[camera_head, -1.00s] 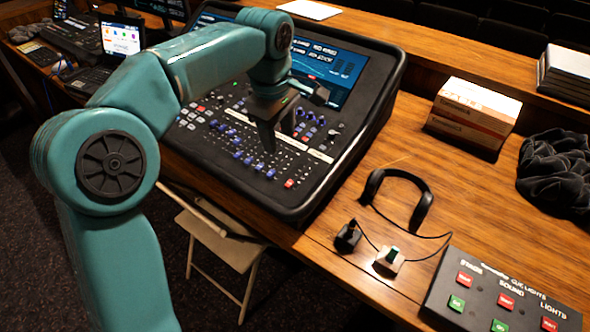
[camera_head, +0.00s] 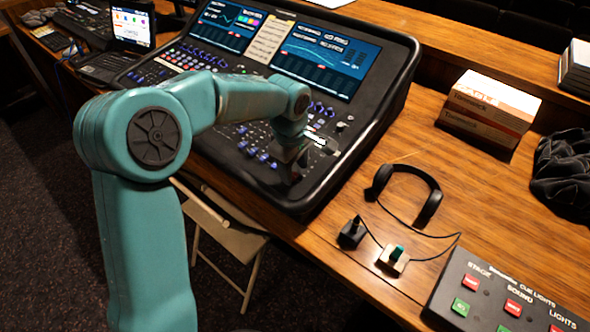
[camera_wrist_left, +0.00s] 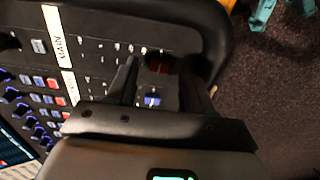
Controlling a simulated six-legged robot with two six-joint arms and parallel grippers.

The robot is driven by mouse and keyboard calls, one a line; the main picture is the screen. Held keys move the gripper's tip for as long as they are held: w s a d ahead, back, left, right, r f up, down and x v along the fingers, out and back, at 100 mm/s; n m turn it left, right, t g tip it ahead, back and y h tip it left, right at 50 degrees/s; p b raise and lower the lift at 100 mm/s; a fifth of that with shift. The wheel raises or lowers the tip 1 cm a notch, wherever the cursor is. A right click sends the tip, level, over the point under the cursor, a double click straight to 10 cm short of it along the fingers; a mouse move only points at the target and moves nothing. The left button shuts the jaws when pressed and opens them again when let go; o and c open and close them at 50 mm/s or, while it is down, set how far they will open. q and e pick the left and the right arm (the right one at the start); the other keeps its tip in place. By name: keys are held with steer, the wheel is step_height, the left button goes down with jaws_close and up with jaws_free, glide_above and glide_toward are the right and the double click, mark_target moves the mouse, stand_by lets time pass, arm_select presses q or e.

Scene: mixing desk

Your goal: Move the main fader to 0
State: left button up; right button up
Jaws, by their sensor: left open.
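The mixing desk (camera_head: 375,122) stands on the wooden counter, with its screens at the back and its faders at the front. My left gripper (camera_head: 292,170) is low over the desk's front right part and hides the faders beneath it. In the left wrist view the left gripper (camera_wrist_left: 162,75) is open, its dark fingers pointing at the panel. A white strip reading MAIN (camera_wrist_left: 57,38) runs across the panel. My right gripper is out of view.
Headphones (camera_head: 428,205) lie on the counter right of the desk, with small cabled items nearby. A cue lights box (camera_head: 450,290) is at the front right. A carton (camera_head: 488,108) and dark cloth (camera_head: 568,165) lie farther right. A folding chair (camera_head: 225,232) stands below.

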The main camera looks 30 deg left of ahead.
arm_select(q)
steer(key=shift+w+f, duration=0.15)
steer(key=shift+f, duration=0.4)
steer(key=shift+s+f, duration=0.2)
steer(key=shift+w, duration=0.1)
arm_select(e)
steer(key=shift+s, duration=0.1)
